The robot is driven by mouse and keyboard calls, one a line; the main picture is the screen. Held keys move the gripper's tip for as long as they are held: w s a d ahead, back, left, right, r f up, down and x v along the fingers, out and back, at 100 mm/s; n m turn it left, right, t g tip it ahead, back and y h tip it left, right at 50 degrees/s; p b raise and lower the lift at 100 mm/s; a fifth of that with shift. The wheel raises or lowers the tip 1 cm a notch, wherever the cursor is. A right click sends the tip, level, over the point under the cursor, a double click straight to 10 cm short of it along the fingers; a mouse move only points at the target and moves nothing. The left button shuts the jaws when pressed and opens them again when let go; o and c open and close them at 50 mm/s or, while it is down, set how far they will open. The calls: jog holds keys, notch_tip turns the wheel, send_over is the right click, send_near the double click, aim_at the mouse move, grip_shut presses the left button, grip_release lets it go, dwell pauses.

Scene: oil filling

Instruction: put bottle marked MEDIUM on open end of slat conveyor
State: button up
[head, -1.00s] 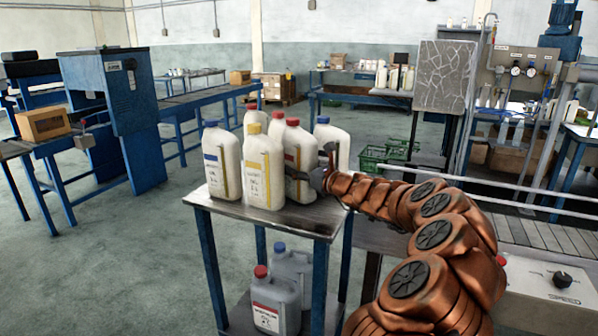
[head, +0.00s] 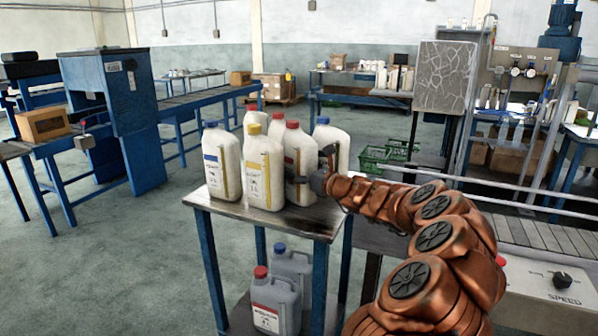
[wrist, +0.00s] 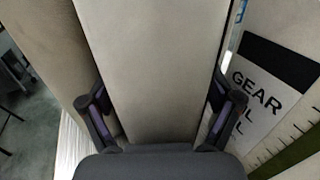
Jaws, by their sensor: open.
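Several white bottles with coloured caps stand upright on a small blue-legged table (head: 215,208). They include a blue-capped one (head: 222,165), a yellow-capped one (head: 263,170) and a red-capped one (head: 299,160). No word MEDIUM is readable. My gripper (head: 322,172) is at the right side of the red-capped bottle. In the wrist view my gripper (wrist: 160,105) is open, with one finger on each side of a plain bottle face (wrist: 150,60); contact is unclear. A bottle with a GEAR label (wrist: 270,90) is close at the right. The slat conveyor (head: 545,235) is at the right.
Another bottle (wrist: 85,60) is close by the left finger. Grey jugs (head: 276,300) stand on the lower shelf. A metal rail and a SPEED control box (head: 545,280) flank the conveyor. Green crates (head: 375,158) lie on the floor behind.

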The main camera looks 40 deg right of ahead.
jog(key=shift+r, duration=0.1)
jog(key=s, duration=0.3)
jog(key=s+d, duration=0.1)
jog(key=s, duration=0.6)
jog(key=shift+s+d, duration=0.2)
jog(key=shift+d, duration=0.2)
jog(key=shift+s, duration=0.7)
